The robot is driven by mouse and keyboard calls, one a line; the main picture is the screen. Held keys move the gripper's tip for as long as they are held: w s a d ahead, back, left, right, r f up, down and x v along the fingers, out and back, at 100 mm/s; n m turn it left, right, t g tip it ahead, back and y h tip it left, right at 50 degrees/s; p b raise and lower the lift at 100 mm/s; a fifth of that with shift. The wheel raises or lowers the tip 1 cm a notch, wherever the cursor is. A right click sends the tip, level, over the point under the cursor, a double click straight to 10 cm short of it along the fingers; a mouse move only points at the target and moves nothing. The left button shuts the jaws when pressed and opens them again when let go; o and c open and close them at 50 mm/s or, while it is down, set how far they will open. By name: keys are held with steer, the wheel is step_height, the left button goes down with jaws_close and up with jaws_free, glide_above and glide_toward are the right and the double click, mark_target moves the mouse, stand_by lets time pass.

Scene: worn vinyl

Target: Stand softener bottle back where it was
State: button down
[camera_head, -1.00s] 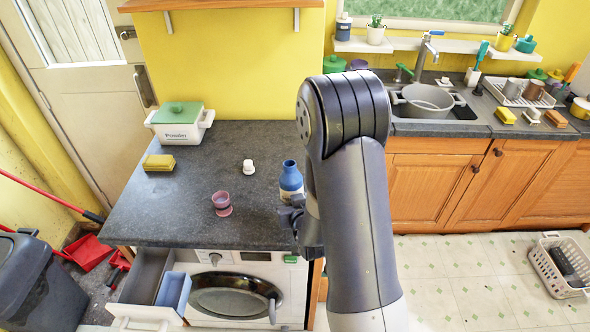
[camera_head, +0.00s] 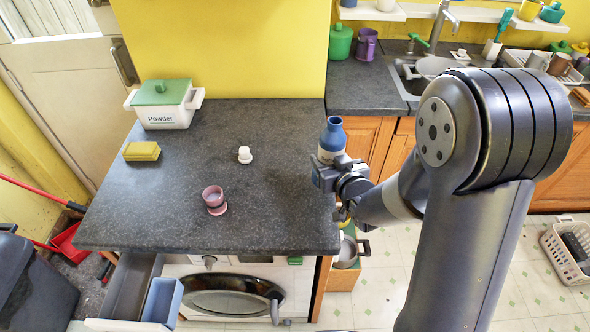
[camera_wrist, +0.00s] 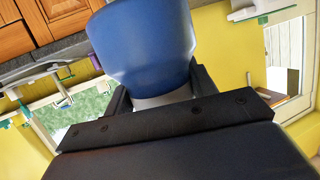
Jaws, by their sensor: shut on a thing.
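The softener bottle (camera_head: 332,140) has a blue top and a whitish lower part. In the head view it is upright at the right edge of the dark worktop; whether its base touches the surface is hidden by my gripper. My gripper (camera_head: 333,172) is shut on the bottle, reaching it from the right. In the wrist view the blue bottle (camera_wrist: 145,45) fills the upper middle, between the dark fingers (camera_wrist: 160,98). A white cap (camera_head: 245,155) stands on the worktop to the left of the bottle.
A powder box (camera_head: 165,108) and yellow sponges (camera_head: 141,151) are at the left. An open drawer (camera_head: 128,285) juts out below. The worktop (camera_head: 270,215) is clear between cup and right edge.

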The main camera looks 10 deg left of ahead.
steer(key=s+a+r+n+g+y+b, duration=0.1)
steer(key=s+a+n+y, duration=0.2)
steer(key=a, duration=0.6)
steer(key=shift+s+g+b, duration=0.4)
steer(key=shift+b, duration=0.4)
step_height(320, 180, down, 6)
steer(key=b, duration=0.6)
steer(key=shift+r, duration=0.15)
steer(key=shift+b, duration=0.4)
steer(key=shift+f+b, duration=0.65)
steer(key=shift+b, duration=0.05)
stand_by(0.7)
